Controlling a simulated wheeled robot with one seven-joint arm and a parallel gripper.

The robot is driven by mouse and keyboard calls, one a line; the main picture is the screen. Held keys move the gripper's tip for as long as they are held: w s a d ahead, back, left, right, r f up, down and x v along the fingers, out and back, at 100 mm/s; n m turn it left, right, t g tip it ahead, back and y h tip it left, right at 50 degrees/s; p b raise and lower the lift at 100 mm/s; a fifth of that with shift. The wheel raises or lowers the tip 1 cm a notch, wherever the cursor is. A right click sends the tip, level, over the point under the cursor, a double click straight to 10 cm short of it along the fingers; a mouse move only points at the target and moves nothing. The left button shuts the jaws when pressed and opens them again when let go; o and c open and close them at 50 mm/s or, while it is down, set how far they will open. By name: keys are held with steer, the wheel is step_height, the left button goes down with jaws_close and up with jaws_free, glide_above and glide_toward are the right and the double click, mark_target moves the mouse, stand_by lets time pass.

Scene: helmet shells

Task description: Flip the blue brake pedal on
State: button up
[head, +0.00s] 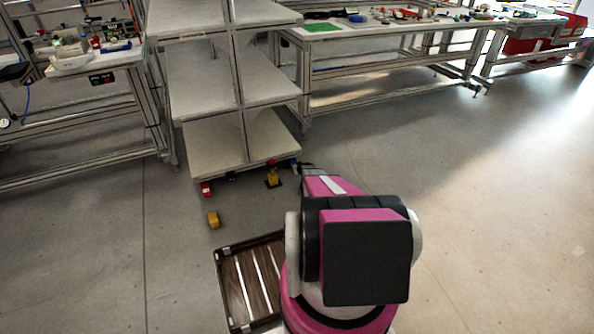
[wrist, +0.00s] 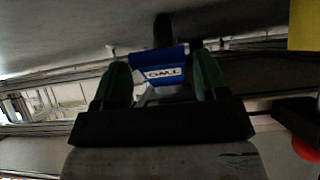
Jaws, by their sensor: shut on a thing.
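The blue brake pedal (wrist: 165,66), with white lettering, is in the middle of the wrist view, in front of a dark part that looks like its caster. My gripper (wrist: 162,80) has its green fingers on either side of the pedal, shut on it. In the head view a small blue patch (head: 293,163) shows at the lower right corner of the rolling shelf. There my arm reaches low toward that corner, and its own links hide most of my gripper. The pedal's exact tilt is hard to tell.
The grey shelf rack (head: 232,142) stands on casters. Yellow pedals (head: 272,180) (head: 213,219) and a red pedal (head: 206,189) are near the floor around its base. A brown slatted crate (head: 229,290) is left of my arm. Workbenches stand behind; the right floor is clear.

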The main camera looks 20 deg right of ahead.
steer(key=o, duration=1.2)
steer(key=shift+o, duration=0.2)
steer(key=v, duration=1)
steer(key=shift+s+r, duration=0.2)
steer(key=shift+s, duration=0.1)
